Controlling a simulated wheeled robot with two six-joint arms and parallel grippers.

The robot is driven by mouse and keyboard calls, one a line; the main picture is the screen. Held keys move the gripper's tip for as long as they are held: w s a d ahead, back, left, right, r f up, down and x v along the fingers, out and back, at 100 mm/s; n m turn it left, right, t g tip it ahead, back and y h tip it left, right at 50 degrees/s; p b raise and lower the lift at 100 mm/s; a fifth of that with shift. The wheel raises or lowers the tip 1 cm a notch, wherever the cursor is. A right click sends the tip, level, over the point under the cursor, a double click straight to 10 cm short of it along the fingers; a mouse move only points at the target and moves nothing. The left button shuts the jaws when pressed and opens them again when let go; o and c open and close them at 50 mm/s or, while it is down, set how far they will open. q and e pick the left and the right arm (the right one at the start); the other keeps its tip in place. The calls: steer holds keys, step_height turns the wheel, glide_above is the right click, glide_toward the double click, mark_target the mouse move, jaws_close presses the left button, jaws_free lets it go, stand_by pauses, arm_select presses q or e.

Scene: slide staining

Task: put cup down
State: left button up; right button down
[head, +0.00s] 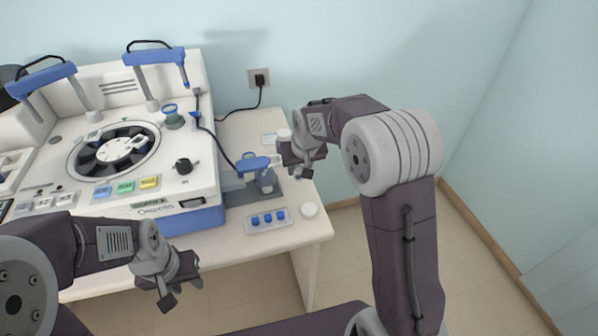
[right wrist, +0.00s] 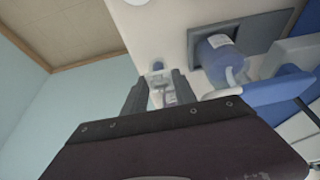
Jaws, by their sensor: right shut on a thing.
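My right gripper (head: 298,172) is over the right part of the bench, beside the blue-capped bottle. In the right wrist view its two fingers (right wrist: 160,92) are shut on a small pale, partly clear thing (right wrist: 167,98), which seems to be the cup. The fingers hide much of it, and I cannot tell whether its base touches the bench. A small blue-topped item (right wrist: 158,65) shows just beyond the fingertips. My left gripper (head: 183,288) is open and empty, in front of the bench's front edge.
A wash bottle (head: 265,182) stands on a grey tray (head: 236,196), close beside my right gripper. The staining machine (head: 150,205) fills the left.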

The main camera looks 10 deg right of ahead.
step_height(320, 180, down, 2)
steer(key=shift+w, duration=0.1)
steer(key=shift+f, duration=0.2)
steer(key=c, duration=1)
jaws_free()
